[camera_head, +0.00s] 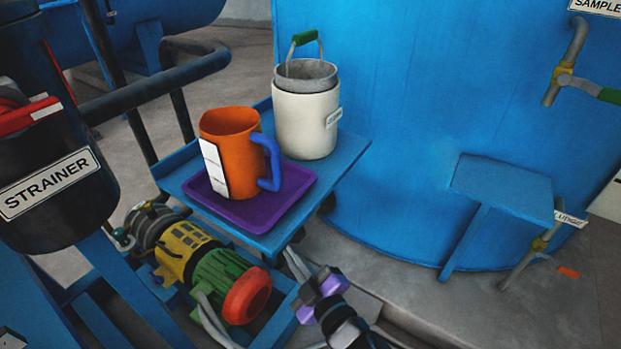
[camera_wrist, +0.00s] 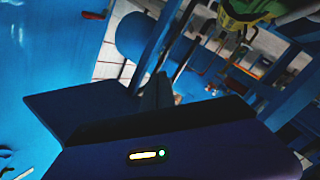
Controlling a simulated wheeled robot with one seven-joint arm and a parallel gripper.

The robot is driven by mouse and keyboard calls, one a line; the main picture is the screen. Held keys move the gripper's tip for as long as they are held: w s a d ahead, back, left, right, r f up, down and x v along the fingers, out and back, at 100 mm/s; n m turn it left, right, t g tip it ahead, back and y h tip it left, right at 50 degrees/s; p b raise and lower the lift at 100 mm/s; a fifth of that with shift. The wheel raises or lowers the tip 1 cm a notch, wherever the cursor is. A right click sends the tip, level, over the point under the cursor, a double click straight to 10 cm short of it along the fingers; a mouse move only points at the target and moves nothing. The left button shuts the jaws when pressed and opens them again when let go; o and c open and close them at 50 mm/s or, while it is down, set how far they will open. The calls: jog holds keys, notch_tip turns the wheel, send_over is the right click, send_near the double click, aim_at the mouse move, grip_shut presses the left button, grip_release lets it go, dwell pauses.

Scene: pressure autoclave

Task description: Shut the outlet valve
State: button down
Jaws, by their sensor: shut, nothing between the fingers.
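I cannot make out a valve labelled outlet in either view. A low valve (camera_head: 538,245) with a yellowish body sits on a pipe at the foot of the big blue tank (camera_head: 400,110), and its tilted label is only partly readable. A valve (camera_head: 564,75) with a green lever stands higher at right, beside a SAMPLE label. My gripper (camera_head: 318,292), with purple and dark parts, is shut and empty at the bottom centre of the head view. It is apart from both valves, to their left. Its dark body fills the lower part of the wrist view.
A blue shelf (camera_head: 348,158) carries a purple tray (camera_head: 225,208) with an orange mug (camera_head: 236,150), and a white pot (camera_head: 306,118). A pump (camera_head: 205,265) is below. A black strainer (camera_head: 60,200) stands at left.

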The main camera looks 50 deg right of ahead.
jog(key=w+d+n+g+h, duration=0.1)
jog(key=w+d+n+h, duration=0.1)
jog(key=w+d, duration=0.6)
jog(key=w+d+f+n+g+h+b, duration=0.1)
jog(key=w+d+n+h, duration=0.2)
jog(key=w+d, duration=0.6)
jog(key=shift+d+f+n+g+h+b, duration=0.3)
jog(key=shift+d+h, duration=0.2)
jog(key=shift+d, duration=2.85)
